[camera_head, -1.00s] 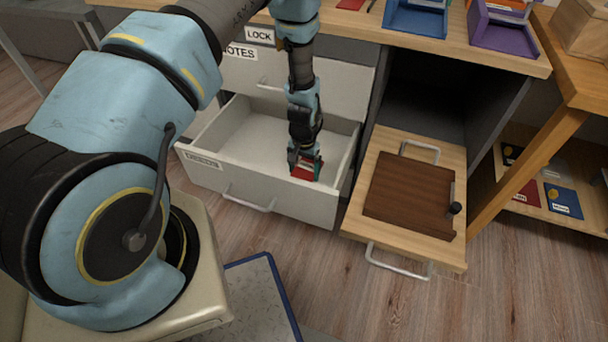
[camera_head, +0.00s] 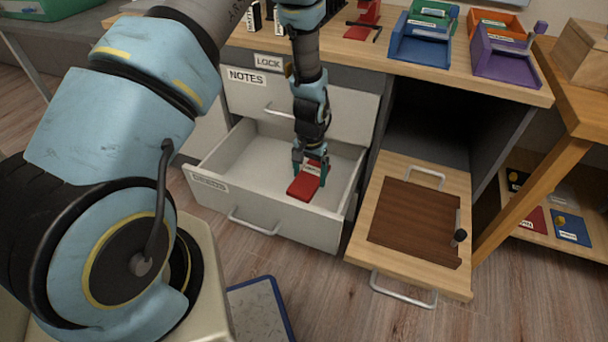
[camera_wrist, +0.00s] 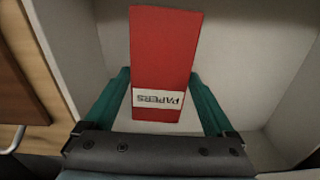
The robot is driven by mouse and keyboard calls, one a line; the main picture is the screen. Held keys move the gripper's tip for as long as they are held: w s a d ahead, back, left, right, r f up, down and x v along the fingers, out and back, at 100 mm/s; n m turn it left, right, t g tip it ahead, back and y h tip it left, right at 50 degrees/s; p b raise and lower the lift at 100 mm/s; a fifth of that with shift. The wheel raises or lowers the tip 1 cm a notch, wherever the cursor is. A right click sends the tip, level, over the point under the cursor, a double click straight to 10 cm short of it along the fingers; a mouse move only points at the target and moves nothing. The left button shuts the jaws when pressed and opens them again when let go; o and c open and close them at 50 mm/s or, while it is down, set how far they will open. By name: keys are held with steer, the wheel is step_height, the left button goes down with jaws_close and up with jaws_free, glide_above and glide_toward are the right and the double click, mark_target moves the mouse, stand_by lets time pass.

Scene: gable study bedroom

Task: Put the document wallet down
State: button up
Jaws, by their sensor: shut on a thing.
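The document wallet (camera_head: 304,183) is red, with a white label. In the wrist view the wallet (camera_wrist: 162,55) shows the label reading PAPERS, upside down. My gripper (camera_head: 311,170) is shut on the wallet by its labelled end, with a teal finger on each side. The gripper also shows in the wrist view (camera_wrist: 160,98). The wallet is inside the open lower drawer (camera_head: 235,166), toward its right side. I cannot tell whether its far end touches the drawer floor.
A closed drawer marked NOTES (camera_head: 340,105) is above the open one. To the right, a pulled-out wooden board (camera_head: 365,240) carries a dark brown panel (camera_head: 415,222). Trays (camera_head: 420,45) stand on the desk top. The drawer's left part is empty.

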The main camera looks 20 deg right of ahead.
steer(key=shift+r, duration=0.65)
steer(key=shift+w+a+r, duration=0.15)
steer(key=shift+w+a, duration=0.1)
steer(key=w+a+r+n, duration=0.3)
steer(key=a+r, duration=0.3)
steer(key=a, duration=0.5)
steer(key=w+a+r+n, duration=0.3)
steer(key=a+r+n, duration=0.15)
steer(key=a, duration=0.65)
steer(key=w+a+r+n, duration=0.2)
steer(key=a+r, duration=0.5)
steer(key=a, duration=0.4)
step_height(320, 180, up, 8)
steer(key=s+p, duration=0.1)
steer(key=p, duration=1.8)
steer(key=shift+s, duration=0.4)
